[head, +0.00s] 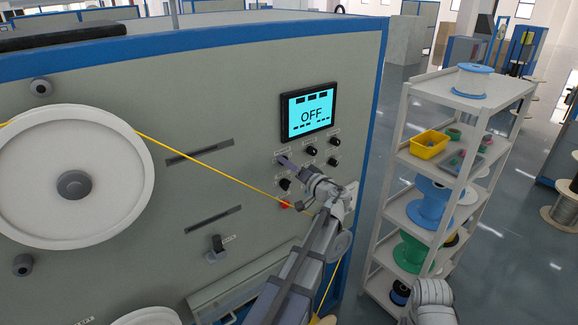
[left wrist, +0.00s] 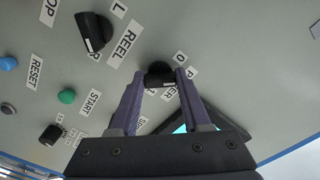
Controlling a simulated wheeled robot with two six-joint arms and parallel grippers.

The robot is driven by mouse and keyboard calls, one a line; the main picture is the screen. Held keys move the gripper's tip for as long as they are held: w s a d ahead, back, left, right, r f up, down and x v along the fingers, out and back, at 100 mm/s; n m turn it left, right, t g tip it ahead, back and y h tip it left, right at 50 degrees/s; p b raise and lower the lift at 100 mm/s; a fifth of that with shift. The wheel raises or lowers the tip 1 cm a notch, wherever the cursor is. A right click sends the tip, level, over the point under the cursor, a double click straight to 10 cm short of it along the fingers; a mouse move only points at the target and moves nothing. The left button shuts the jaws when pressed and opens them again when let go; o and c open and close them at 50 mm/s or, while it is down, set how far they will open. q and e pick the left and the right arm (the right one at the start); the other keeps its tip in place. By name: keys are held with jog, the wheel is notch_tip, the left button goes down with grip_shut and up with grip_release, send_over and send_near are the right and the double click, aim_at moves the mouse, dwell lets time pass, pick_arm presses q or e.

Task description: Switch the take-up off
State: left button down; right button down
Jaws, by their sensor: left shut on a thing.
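The take-up machine's grey panel (head: 230,120) fills the left and middle of the head view. Its display (head: 309,112) is lit cyan and reads OFF. My left gripper (head: 284,161) reaches the panel below and left of the display. In the left wrist view its two fingers (left wrist: 161,78) are shut on a black knob (left wrist: 160,70). The lettering around this knob is partly covered, with an "O" visible beside it. Another black knob (left wrist: 93,30), near a REEL label, is apart from the fingers. My right gripper does not show.
Other black knobs (head: 311,150) and a red button (head: 285,204) are close to the gripper. A yellow cable (head: 200,165) runs from the white wheel (head: 75,185) behind my left arm. A shelf (head: 440,180) with spools stands at the right.

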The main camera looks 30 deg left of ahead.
pick_arm(q)
jog(key=shift+f+n, duration=0.1)
jog(key=shift+n, duration=0.2)
jog(key=shift+c, duration=1.8)
grip_release()
jog(key=v, duration=0.8)
